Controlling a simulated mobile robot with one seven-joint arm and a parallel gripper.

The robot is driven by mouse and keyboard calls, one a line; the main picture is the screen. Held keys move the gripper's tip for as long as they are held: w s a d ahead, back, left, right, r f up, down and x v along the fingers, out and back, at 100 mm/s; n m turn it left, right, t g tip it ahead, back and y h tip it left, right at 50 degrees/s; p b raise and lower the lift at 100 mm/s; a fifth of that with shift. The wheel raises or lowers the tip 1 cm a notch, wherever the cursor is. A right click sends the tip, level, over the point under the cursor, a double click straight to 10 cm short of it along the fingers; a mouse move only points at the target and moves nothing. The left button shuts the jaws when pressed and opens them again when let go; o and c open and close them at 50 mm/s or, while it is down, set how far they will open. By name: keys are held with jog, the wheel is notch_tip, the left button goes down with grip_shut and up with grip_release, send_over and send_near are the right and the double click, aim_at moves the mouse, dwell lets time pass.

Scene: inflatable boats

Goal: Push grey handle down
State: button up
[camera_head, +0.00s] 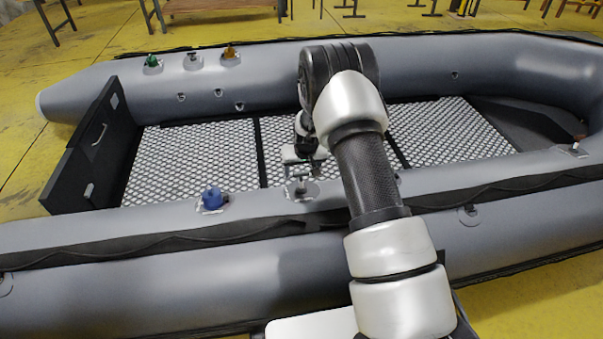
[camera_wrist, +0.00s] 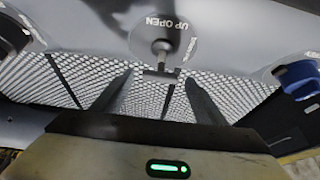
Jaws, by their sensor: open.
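A small grey T-shaped handle (camera_wrist: 163,70) sticks out of a round grey plate (camera_wrist: 163,38) marked "UP OPEN" in the wrist view. The plate sits on the boat's near tube, and also shows in the head view (camera_head: 301,190). My gripper (camera_wrist: 158,80) is open, with one finger on each side of the handle's crossbar in the picture. I cannot tell whether the fingers touch it. In the head view my gripper (camera_head: 304,168) is over the inner side of the near tube, by the plate, and partly covers the handle.
A blue handle (camera_head: 211,197) sits left of the plate on the near tube. On the far tube are a green handle (camera_head: 152,61), another grey fitting (camera_head: 191,56) and an orange handle (camera_head: 229,53). The mesh floor (camera_head: 200,150) inside the boat is clear.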

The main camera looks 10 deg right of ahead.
aim_at(302, 180)
jog(key=shift+w+f, duration=0.1)
jog(key=shift+f, duration=0.1)
jog(key=c, duration=1.5)
jog(key=shift+s+f, duration=0.2)
jog(key=shift+f, duration=0.55)
jog(key=shift+s+f, duration=0.2)
jog(key=shift+f, duration=0.5)
jog(key=o, duration=1.5)
jog(key=shift+f, duration=0.15)
